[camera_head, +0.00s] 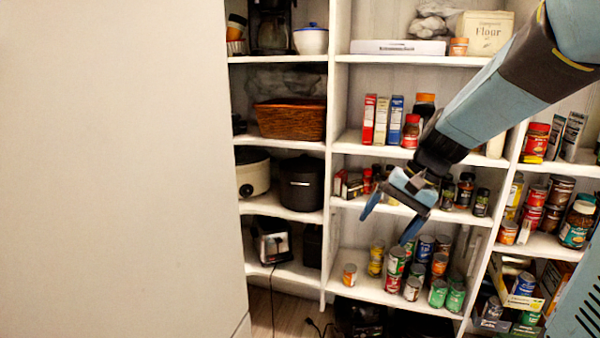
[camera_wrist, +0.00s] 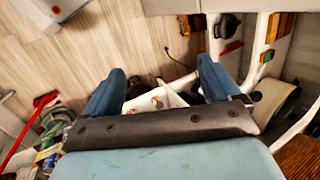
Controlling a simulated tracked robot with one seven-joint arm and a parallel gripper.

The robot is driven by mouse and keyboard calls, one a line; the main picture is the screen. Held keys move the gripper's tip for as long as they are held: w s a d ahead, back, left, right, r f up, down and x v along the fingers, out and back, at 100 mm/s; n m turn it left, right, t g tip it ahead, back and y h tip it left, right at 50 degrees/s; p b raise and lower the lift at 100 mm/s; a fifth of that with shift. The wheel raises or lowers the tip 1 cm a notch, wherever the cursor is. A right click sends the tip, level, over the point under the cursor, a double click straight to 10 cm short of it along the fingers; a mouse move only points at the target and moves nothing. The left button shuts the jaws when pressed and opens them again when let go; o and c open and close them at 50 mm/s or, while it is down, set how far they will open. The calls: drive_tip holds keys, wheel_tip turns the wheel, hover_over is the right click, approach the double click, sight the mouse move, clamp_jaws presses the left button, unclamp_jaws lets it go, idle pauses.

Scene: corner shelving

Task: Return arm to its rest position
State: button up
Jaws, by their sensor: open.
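My arm reaches in from the upper right in the head view. My gripper (camera_head: 388,222) hangs at its end in front of the middle shelf bay, with its blue fingers spread apart and pointing down. Nothing is between the fingers in the head view. In the wrist view my gripper (camera_wrist: 160,85) shows two blue fingers apart at left and right. Wooden floor (camera_wrist: 130,35) lies beyond them.
White corner shelving (camera_head: 385,206) holds many jars, boxes and cans behind the gripper. Several cans (camera_head: 411,288) stand on a lower shelf. A brown basket (camera_head: 290,119) and a black pot (camera_head: 301,183) sit left. A pale panel (camera_head: 110,170) fills the left side.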

drive_tip(key=s+d+r+n+t+h, duration=0.2)
drive_tip(key=s+r, duration=0.1)
drive_tip(key=s, duration=0.3)
drive_tip(key=s+d+r+n+t+h, duration=0.2)
drive_tip(key=s+d+r+h, duration=0.1)
drive_tip(key=s, duration=0.4)
drive_tip(key=shift+t, duration=0.4)
drive_tip(key=shift+s, duration=0.1)
